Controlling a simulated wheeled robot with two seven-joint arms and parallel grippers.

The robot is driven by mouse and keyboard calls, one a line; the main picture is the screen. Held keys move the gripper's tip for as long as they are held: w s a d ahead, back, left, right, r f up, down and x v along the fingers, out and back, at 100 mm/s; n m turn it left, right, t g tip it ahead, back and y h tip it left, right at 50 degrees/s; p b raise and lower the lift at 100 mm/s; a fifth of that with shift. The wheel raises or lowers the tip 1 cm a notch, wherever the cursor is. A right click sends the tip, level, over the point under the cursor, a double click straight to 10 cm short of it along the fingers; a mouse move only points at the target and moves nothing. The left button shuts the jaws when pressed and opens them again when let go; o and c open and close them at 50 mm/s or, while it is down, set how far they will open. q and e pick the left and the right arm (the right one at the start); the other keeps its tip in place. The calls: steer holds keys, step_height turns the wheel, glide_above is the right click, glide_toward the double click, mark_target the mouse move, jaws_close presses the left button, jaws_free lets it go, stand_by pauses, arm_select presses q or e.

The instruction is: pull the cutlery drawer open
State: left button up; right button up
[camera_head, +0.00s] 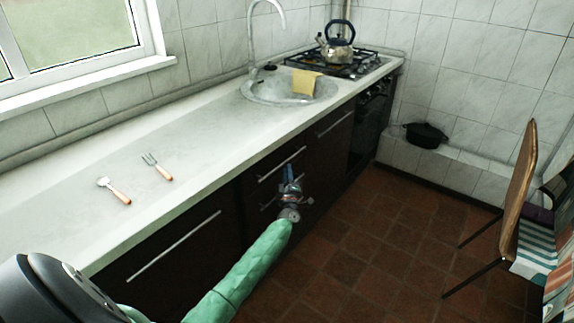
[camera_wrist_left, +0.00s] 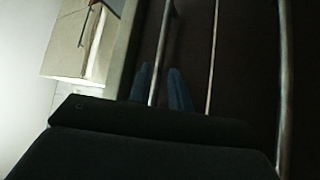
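The dark drawer front (camera_head: 255,184) sits under the light countertop, with a long metal handle (camera_head: 281,165) along its top. I see no gap showing it pulled out. My left gripper (camera_head: 289,172), with blue fingers, is at the right part of this handle. In the left wrist view its two fingers (camera_wrist_left: 160,90) are apart, with the handle bar (camera_wrist_left: 161,50) running between them. I cannot tell whether they touch the bar. The right gripper is in neither view.
Further handles lie left (camera_head: 173,246) and right (camera_head: 335,123). A fork (camera_head: 157,167) and a spatula-like utensil (camera_head: 114,191) lie on the countertop (camera_head: 60,215). A chair (camera_head: 520,190) stands at the right. The tiled floor (camera_head: 385,240) before the cabinets is clear.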

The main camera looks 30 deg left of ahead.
arm_select(q)
steer(key=shift+x, duration=1.85)
steer(key=shift+c, duration=0.2)
jaws_close()
